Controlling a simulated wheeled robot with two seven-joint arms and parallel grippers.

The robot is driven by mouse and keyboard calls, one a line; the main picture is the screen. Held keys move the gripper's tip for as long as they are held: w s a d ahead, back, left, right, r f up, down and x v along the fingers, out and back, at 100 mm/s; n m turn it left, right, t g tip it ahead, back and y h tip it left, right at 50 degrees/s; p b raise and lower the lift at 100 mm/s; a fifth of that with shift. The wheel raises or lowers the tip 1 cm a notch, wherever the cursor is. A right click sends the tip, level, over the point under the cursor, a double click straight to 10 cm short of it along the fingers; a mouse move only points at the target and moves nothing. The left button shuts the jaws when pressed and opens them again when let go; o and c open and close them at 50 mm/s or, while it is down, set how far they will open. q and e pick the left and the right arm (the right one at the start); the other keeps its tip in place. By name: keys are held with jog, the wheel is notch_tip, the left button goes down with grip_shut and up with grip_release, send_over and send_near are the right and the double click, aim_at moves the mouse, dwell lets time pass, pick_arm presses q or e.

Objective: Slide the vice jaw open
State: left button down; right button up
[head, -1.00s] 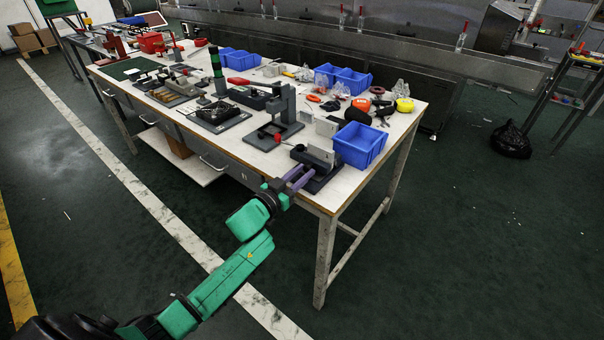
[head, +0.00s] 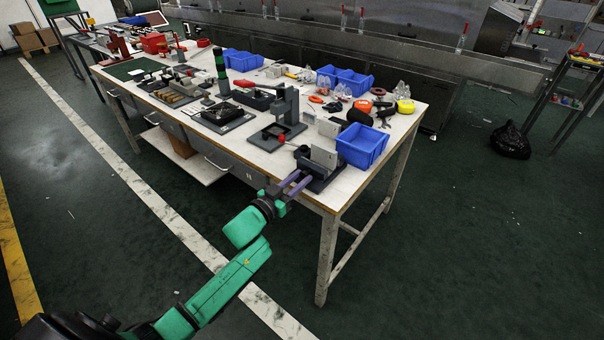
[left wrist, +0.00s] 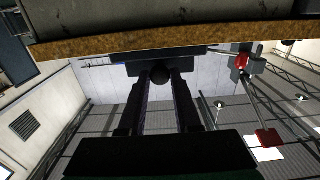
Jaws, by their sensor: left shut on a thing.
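In the left wrist view the two fingers close on a dark round knob (left wrist: 160,73) below a dark block. The gripper is shut on this knob. The fingers hide part of the vice's near side, and the gap between the jaws is hard to judge. My right gripper is not in view.
A blue bin (head: 362,146) stands right behind the vice. A grey press stand (head: 284,120) with a red knob is to its left. The floor in front is clear.

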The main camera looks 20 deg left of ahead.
pick_arm(q)
jog(key=c, duration=0.6)
grip_release()
jog(key=shift+w, duration=0.2)
jog(key=shift+s, duration=0.1)
jog(key=v, duration=1.4)
jog(key=shift+s+a, duration=0.1)
jog(key=shift+s, duration=0.15)
